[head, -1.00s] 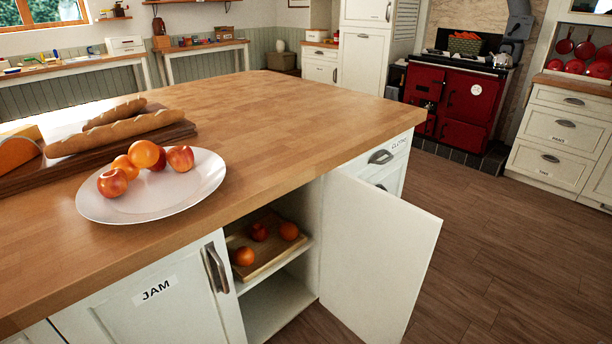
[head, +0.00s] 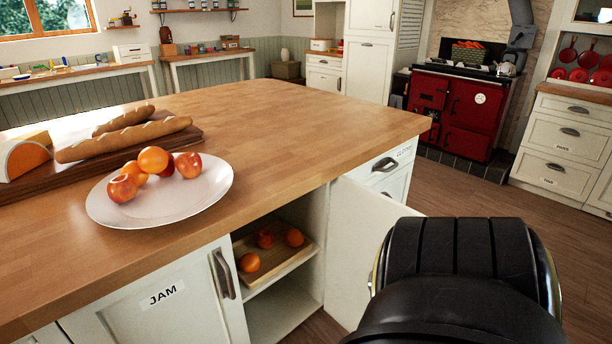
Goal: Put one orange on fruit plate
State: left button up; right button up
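A white oval fruit plate (head: 170,207) lies on the wooden island top. An orange (head: 153,159) and several apple-like fruits (head: 122,188) sit on its left and back part. Inside the open cupboard below, a wooden tray (head: 279,264) on the shelf holds an orange (head: 249,262) at the front, another orange-coloured fruit (head: 295,237) at the right, and a redder fruit (head: 265,239) at the back. A black part of my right arm fills the lower right and covers part of the open door. Neither gripper is in view.
The open white cupboard door (head: 362,232) stands out to the right of the opening. The closed JAM door (head: 160,305) is to the left. A bread board (head: 60,176) with two baguettes (head: 125,139) and a cheese (head: 24,157) lies behind the plate. The island top's right side is clear.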

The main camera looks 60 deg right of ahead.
aim_at(250, 263)
jog(key=u, duration=1.85)
jog(key=k, duration=3)
jog(key=z, duration=1.95)
jog(key=i, duration=0.5)
jog(key=z, duration=0.1)
